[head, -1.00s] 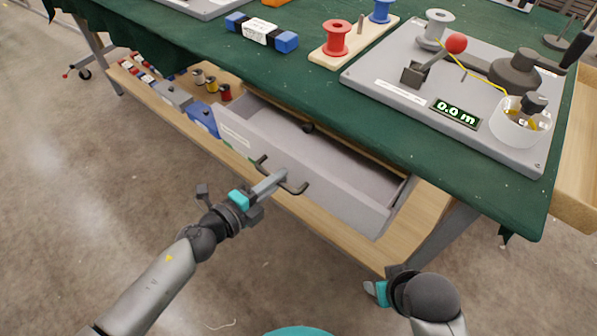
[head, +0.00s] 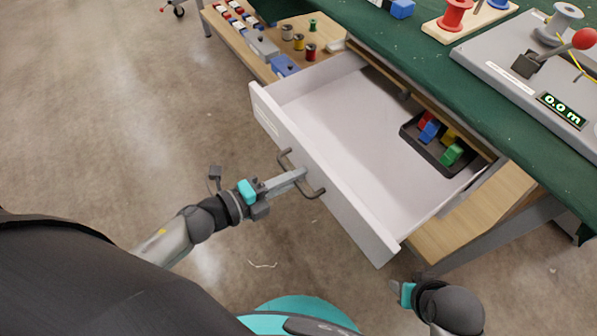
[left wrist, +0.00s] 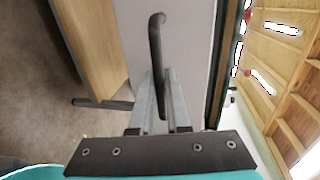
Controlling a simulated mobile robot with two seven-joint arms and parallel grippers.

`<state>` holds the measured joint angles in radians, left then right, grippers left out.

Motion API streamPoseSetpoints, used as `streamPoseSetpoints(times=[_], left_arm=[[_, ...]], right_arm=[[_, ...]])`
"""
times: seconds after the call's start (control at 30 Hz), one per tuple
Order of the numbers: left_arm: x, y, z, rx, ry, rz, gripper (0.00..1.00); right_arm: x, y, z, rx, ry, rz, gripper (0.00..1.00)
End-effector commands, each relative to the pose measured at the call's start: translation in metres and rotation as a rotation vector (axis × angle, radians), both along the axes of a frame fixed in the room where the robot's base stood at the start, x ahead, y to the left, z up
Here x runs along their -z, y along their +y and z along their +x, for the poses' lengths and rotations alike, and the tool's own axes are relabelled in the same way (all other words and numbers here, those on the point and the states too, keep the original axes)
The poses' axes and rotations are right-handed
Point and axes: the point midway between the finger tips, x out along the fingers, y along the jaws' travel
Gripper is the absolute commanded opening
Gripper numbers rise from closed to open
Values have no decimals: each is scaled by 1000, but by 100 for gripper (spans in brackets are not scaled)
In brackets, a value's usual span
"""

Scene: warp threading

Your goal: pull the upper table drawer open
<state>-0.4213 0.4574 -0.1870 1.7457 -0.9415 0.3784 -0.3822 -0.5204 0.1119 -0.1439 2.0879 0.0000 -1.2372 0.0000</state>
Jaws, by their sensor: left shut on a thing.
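The upper table drawer (head: 330,191) is light grey and stands well out from under the table, with its inside in view. Its dark bar handle (head: 285,160) is on the front panel. My left gripper (head: 300,176) is shut on the handle, with its fingers at the bar's middle. In the left wrist view the handle (left wrist: 156,40) runs between the fingers (left wrist: 162,110). My right gripper (head: 400,290) is at the lower right, away from the drawer; its fingers are too small and turned to tell their state.
A black tray (head: 408,133) with several coloured blocks lies at the back of the drawer. The green-covered table (head: 415,58) is above it, with spools and a grey device (head: 500,65). A wooden lower shelf (head: 245,55) holds thread spools and boxes.

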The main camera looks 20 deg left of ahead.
Motion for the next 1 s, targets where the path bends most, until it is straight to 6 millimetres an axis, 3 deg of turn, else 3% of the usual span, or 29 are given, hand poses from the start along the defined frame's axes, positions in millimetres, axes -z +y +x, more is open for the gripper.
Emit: streamPoseSetpoints(times=[0.37,0.4,0.5,1.0], left_arm=[[0,0,0,0,-1,0,0],[0,0,0,0,-1,0,18],[0,0,0,0,-1,-1,27],[-1,2,-4,0,1,-2,27]], right_arm=[[1,-1,1,3,0,0,50],[1,-1,2,3,0,-1,50],[1,-1,2,3,-1,-1,50],[-4,-1,4,4,-11,0,50]])
